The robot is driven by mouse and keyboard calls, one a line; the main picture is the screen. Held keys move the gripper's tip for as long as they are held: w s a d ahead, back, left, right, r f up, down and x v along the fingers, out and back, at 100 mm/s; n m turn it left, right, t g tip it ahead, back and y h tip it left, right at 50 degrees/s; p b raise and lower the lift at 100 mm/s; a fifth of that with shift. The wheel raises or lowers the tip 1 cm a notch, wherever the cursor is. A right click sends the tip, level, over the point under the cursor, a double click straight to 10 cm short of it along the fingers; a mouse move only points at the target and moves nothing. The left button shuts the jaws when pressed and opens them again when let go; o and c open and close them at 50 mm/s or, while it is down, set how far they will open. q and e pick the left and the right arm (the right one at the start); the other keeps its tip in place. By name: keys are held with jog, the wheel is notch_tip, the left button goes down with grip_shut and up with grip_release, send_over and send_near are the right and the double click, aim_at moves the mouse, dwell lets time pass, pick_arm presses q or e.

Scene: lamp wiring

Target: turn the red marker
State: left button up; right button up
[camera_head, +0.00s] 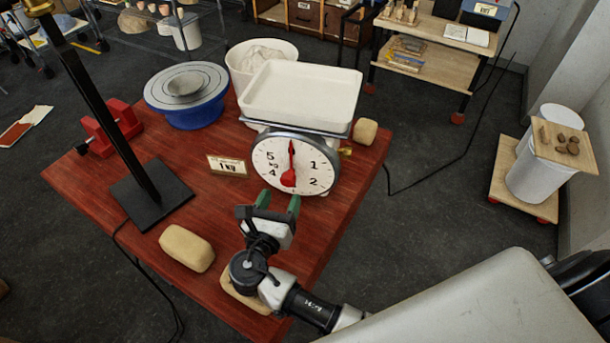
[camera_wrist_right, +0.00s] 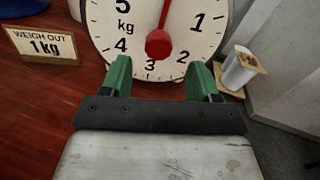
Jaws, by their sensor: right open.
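The red marker (camera_head: 289,177) is a pointer with a round knob on the white dial of a kitchen scale (camera_head: 311,165). Its tip points up, close to the top of the dial. In the right wrist view the knob of the red marker (camera_wrist_right: 158,44) sits low on the dial, above and between my fingers. My right gripper (camera_head: 278,202) is open in front of the dial, with green fingertips apart and nothing between them. It also shows in the right wrist view (camera_wrist_right: 160,78). My left gripper is not in view.
A card reading "weigh out 1 kg" (camera_head: 227,166) stands left of the scale. Tan blocks (camera_head: 187,248) lie on the red table (camera_head: 225,205).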

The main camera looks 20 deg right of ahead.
aim_at(287, 184)
jog(key=p+x, duration=0.1)
jog(key=x, duration=0.5)
jog(key=shift+w, duration=0.25)
grip_shut()
